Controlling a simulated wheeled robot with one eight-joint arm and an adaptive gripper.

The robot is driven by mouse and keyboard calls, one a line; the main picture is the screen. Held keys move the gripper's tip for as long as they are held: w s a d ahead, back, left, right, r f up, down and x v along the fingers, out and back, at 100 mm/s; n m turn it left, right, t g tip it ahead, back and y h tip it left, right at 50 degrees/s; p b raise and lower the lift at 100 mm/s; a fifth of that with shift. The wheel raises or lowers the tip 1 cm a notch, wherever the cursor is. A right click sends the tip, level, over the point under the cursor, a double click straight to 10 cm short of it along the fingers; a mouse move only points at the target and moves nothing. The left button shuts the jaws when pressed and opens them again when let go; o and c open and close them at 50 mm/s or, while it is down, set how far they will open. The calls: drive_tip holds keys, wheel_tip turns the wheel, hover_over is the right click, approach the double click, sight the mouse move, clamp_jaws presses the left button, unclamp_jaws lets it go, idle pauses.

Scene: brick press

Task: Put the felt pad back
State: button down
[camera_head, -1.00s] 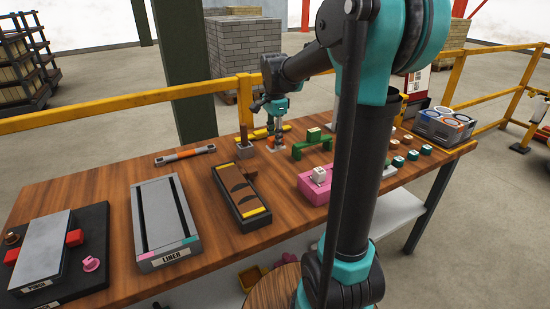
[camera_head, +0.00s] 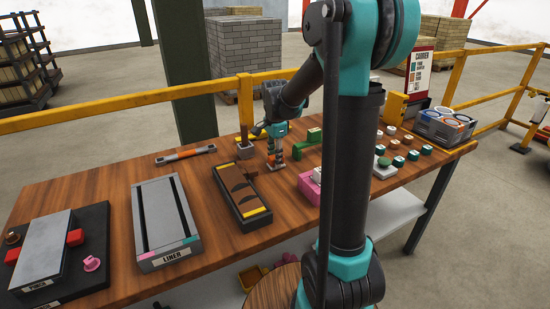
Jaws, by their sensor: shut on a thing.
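My gripper (camera_head: 276,154) points down over the table's middle, right of the brown tray with yellow ends (camera_head: 241,195). It is shut on a small pale thing with an orange mark (camera_head: 275,164), close to the tabletop; whether that touches the wood I cannot tell. It is too small to say surely that it is the felt pad. The long grey LINER box (camera_head: 165,222) stands left of the brown tray, and its channel looks empty.
A green stand (camera_head: 306,147), a pink block (camera_head: 308,189) partly behind my arm, and several small round-topped pieces (camera_head: 397,161) stand to the right. A grey post holder (camera_head: 245,151) stands behind the brown tray. A grey PUNCH block (camera_head: 42,255) is far left. A yellow rail (camera_head: 110,115) runs behind.

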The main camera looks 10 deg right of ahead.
drive_tip(key=c, duration=1.1)
unclamp_jaws()
drive_tip(key=shift+c, duration=0.2)
wheel_tip(320, 180, up, 12)
drive_tip(key=shift+r, duration=0.1)
